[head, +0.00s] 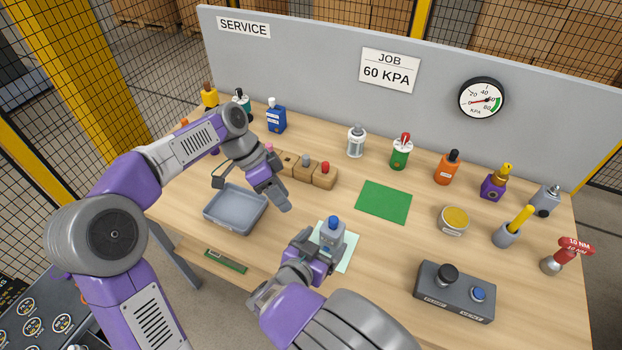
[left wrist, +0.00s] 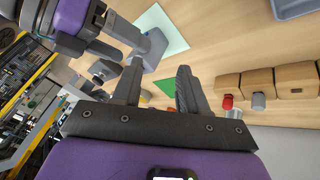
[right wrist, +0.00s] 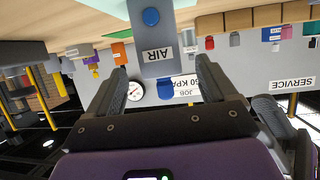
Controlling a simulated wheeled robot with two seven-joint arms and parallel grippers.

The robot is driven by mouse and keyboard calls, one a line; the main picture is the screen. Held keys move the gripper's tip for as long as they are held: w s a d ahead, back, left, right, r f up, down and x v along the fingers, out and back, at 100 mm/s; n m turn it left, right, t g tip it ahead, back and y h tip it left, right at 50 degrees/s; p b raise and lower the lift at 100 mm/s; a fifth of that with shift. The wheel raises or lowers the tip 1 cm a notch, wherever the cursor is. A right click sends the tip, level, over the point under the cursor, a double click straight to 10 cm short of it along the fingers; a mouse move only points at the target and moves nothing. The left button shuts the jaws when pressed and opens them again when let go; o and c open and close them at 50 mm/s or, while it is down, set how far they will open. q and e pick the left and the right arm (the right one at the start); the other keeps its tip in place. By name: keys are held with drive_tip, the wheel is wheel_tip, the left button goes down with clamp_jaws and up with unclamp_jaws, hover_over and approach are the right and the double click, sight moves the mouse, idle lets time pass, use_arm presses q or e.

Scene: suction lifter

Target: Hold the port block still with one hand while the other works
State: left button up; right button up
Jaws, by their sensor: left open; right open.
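The port block (head: 331,238) is grey with a blue top and stands upright on a pale teal mat (head: 349,257). In the right wrist view the port block (right wrist: 156,50) carries an AIR label and sits between the fingertips. My right gripper (head: 318,254) is open at the block from the front; I cannot tell whether a finger touches it. It shows open in its own view (right wrist: 155,78). My left gripper (head: 284,203) is open and empty above the table, left of and behind the block. The left wrist view shows bare fingers (left wrist: 158,72).
A grey tray (head: 236,228) lies at left, and wooden holders with coloured caps (head: 305,171) stand behind my left gripper. A green mat (head: 383,202) is bare. A dark button box (head: 455,309) sits front right. Several bottles and tools line the back and right.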

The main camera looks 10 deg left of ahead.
drive_tip(key=shift+w, duration=0.1)
drive_tip(key=x, duration=0.7)
drive_tip(key=shift+w+d, duration=0.1)
drive_tip(key=shift+w, duration=0.05)
use_arm(q)
drive_tip(key=d+r+m, duration=0.6)
drive_tip(key=d+m, duration=0.1)
drive_tip(key=m, duration=0.1)
drive_tip(key=shift+s, duration=0.1)
use_arm(e)
drive_tip(key=c, duration=1.1)
